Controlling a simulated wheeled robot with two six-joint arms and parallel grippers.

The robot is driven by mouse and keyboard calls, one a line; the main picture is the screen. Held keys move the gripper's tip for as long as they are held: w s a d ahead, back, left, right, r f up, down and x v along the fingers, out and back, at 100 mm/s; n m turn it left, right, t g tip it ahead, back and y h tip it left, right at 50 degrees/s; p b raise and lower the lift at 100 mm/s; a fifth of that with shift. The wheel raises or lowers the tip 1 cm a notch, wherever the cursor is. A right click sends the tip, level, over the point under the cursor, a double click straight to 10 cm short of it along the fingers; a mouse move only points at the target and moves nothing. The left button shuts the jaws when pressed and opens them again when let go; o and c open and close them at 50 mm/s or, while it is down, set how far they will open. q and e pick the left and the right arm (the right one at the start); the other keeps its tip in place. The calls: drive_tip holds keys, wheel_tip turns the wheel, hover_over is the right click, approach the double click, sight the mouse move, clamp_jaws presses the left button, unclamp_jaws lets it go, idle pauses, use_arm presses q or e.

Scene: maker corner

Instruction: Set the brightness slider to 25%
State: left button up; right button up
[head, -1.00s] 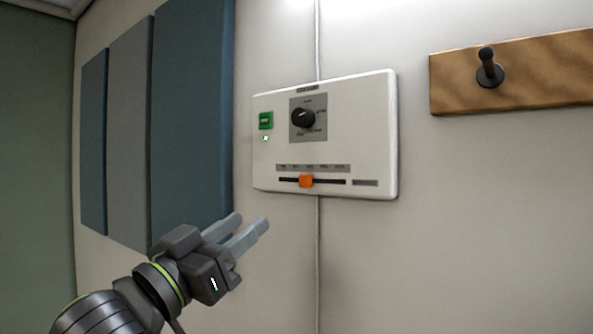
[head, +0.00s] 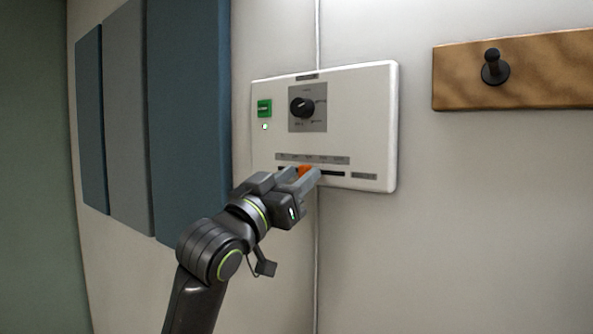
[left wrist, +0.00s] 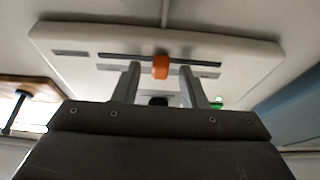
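The orange slider knob (head: 304,170) sits in the dark horizontal slot (head: 334,174) low on the white wall panel (head: 360,120). In the head view it is partly hidden by my left gripper (head: 305,179). The left wrist view shows the knob (left wrist: 161,67) between the two fingertips of the left gripper (left wrist: 161,80), with a gap on each side. The left gripper is open and at the panel's face. The scale marks (head: 310,159) above the slot are too small to read. My right gripper is in neither view.
The panel also carries a black rotary dial (head: 302,107) and a green switch (head: 264,108). A wooden board with a black peg (head: 494,67) hangs to the right. Blue and grey wall panels (head: 187,120) stand to the left. The wall below the panel is clear.

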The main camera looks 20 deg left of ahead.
sight(296, 165)
use_arm(q)
drive_tip(key=shift+w, duration=0.1)
drive_tip(key=shift+c, duration=0.2)
clamp_jaws()
drive_tip(key=a, duration=0.1)
drive_tip(key=w+a, duration=0.1)
drive_tip(key=a, duration=0.1)
idle(0.4)
drive_tip(key=shift+d, duration=0.1)
drive_tip(key=shift+o, duration=0.2)
unclamp_jaws()
